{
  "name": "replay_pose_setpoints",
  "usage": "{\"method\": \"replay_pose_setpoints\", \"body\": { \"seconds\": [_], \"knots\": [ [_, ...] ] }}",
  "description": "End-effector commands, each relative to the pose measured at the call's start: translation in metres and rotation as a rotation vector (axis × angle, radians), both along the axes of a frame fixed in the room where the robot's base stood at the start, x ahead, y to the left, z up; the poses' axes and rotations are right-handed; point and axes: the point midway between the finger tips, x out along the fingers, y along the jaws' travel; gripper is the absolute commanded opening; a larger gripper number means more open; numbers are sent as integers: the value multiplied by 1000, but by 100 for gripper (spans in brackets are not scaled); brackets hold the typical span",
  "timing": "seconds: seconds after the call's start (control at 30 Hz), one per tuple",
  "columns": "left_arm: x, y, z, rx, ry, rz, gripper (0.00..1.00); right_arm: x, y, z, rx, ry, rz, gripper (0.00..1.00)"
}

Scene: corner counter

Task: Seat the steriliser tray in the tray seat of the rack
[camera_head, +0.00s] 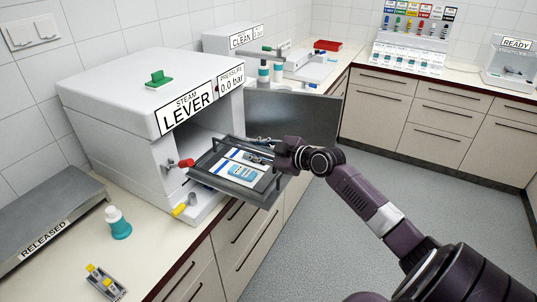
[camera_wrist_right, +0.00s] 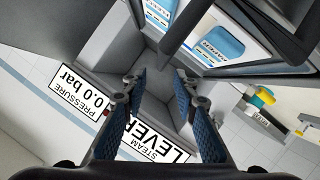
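The steriliser tray (camera_head: 262,190) is dark-framed and holds white and blue packs. It sits out in front of the open chamber of the white steriliser (camera_head: 130,95). My right gripper (camera_head: 283,155) is at the tray's right end in the head view. In the right wrist view its two blue-padded fingers (camera_wrist_right: 158,90) stand apart with nothing visibly between them. The tray's dark frame (camera_wrist_right: 265,70) is beyond and to the right of the fingertips there. I cannot make out the rack's tray seat apart from the tray. My left gripper is out of view.
The dark door panel (camera_head: 300,118) stands open behind the tray. A red knob (camera_head: 186,163) and yellow knob (camera_head: 179,210) are at the chamber front. A teal-and-white bottle (camera_head: 118,224) and small yellow-topped holder (camera_head: 103,280) stand on the near counter. The floor at right is clear.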

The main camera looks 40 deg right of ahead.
Motion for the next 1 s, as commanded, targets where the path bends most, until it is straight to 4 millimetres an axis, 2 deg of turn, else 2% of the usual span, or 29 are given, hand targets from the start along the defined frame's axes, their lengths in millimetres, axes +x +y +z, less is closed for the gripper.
{"method": "replay_pose_setpoints", "body": {
  "seconds": [0.03, 0.2, 0.4, 0.6, 1.0],
  "knots": [
    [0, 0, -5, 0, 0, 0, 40, -10, 0, 0, -6, 2, 5, 27],
    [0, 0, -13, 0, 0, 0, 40, -36, -5, 10, -4, 1, 4, 27],
    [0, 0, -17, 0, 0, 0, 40, -57, -9, 18, -1, 1, 2, 27],
    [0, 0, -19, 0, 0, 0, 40, -65, -10, 22, 0, 0, 2, 27],
    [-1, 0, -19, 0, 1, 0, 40, -65, -10, 23, 1, 0, 3, 27]
  ]
}}
